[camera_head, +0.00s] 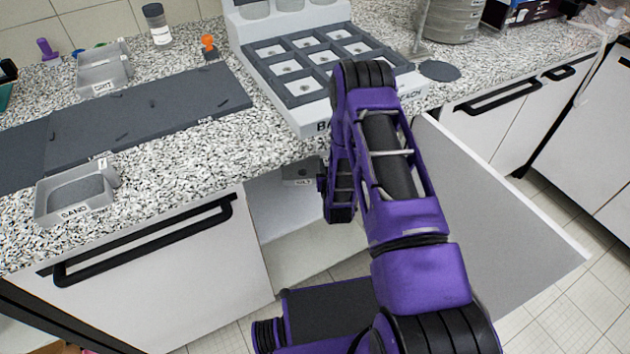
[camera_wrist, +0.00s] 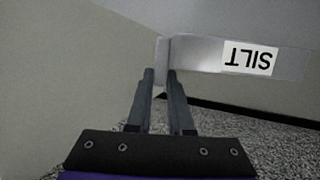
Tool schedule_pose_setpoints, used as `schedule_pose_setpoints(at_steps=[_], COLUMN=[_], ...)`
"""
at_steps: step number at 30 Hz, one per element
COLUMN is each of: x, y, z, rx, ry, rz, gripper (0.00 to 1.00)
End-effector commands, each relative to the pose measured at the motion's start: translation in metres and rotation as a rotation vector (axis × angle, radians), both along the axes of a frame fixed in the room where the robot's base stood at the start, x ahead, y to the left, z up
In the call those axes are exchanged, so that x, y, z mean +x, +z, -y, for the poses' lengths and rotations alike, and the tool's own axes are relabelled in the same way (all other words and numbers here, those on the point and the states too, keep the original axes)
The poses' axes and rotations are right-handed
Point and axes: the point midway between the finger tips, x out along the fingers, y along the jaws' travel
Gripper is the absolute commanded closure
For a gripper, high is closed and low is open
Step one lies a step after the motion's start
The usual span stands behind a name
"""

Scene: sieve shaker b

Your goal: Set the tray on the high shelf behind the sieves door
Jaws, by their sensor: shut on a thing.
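My gripper (camera_wrist: 161,74) is shut on a small tab at the tray's edge. In the head view the tray (camera_head: 301,172) shows partly inside the open cabinet, just under the counter, and my purple arm hides much of it. The open cabinet door (camera_head: 500,215) stands out to the right of my arm; no name shows on it. The high shelf cannot be made out, so I cannot tell whether the tray touches it.
The speckled counter (camera_head: 215,135) overhangs the cabinet. A closed door with a black handle (camera_head: 150,240) is to the left. On the counter are a SAND tray (camera_head: 105,178), a GRIT tray (camera_head: 122,78), a dark mat (camera_head: 130,118) and a white rack (camera_head: 300,118) with several compartments.

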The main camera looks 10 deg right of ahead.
Motion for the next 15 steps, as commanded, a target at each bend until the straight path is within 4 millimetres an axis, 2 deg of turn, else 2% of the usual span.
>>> schedule_pose_setpoints(at_steps=[1,3,10,15], x=[0.0,0.0,0.0,0.0], y=[-0.014,-0.024,-0.042,-0.067], z=[0.0,0.0,0.0,0.0], rx=[0.0,0.0,0.0,0.0], ry=[0.0,0.0,0.0,0.0], rz=[-0.001,-0.001,0.0,0.001], gripper=[1.0,1.0,1.0,1.0])
